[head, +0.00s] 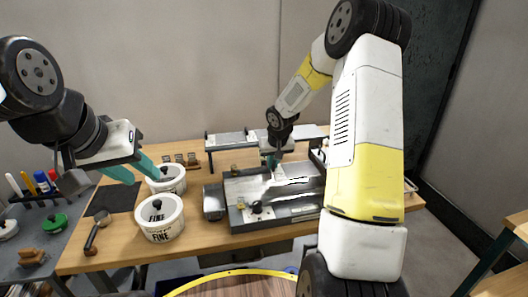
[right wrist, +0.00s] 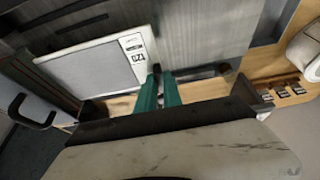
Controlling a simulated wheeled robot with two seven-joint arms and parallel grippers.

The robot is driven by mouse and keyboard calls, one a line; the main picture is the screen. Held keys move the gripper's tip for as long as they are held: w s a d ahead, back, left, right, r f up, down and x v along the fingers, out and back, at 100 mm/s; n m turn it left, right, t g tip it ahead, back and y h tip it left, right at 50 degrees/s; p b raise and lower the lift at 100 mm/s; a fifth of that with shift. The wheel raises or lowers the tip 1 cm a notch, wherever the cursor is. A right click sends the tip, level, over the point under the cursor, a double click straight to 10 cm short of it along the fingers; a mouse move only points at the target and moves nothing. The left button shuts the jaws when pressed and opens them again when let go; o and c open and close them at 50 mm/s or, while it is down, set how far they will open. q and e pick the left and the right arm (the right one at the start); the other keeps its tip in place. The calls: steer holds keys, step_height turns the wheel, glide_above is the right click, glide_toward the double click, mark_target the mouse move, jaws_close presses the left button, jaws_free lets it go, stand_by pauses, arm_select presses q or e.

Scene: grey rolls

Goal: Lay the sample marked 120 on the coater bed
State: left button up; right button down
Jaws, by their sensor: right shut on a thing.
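The sample marked 120 (right wrist: 92,70) is a pale-framed grey sheet with a white label, seen in the right wrist view. My right gripper (right wrist: 160,88) is shut at its label-end edge, its green fingers close together. In the head view my right gripper (head: 272,160) is over the coater, with a white piece just below its fingers. The coater bed (head: 245,185) is grey metal, and brushed metal also fills the top of the wrist view (right wrist: 205,35). I cannot tell whether the sample touches the bed. My left gripper (head: 136,170) is open and empty above the tubs.
Two white tubs labelled FINE (head: 160,218) (head: 167,180) stand left of the coater. A dark mat (head: 112,198) and a black-handled tool (head: 97,230) lie at the table's left. A low rack (head: 230,140) with sheets stands behind the coater. The front left table edge (head: 125,258) is bare.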

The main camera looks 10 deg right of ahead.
mark_target(274, 171)
steer(key=shift+f, duration=2.15)
steer(key=shift+f, duration=0.3)
steer(key=c, duration=1.4)
jaws_free()
steer(key=v, duration=1.2)
steer(key=shift+s+d+r, duration=0.1)
steer(key=shift+s, duration=0.1)
steer(key=s+r, duration=0.8)
steer(key=r, duration=0.1)
steer(key=s+a+r+t+y, duration=0.1)
steer(key=s+r, duration=0.3)
steer(key=s, duration=0.6)
steer(key=s+a+r+y, duration=0.1)
steer(key=s+a+r, duration=0.3)
steer(key=s, duration=0.6)
steer(key=shift+r+t, duration=0.2)
steer(key=shift+t, duration=0.2)
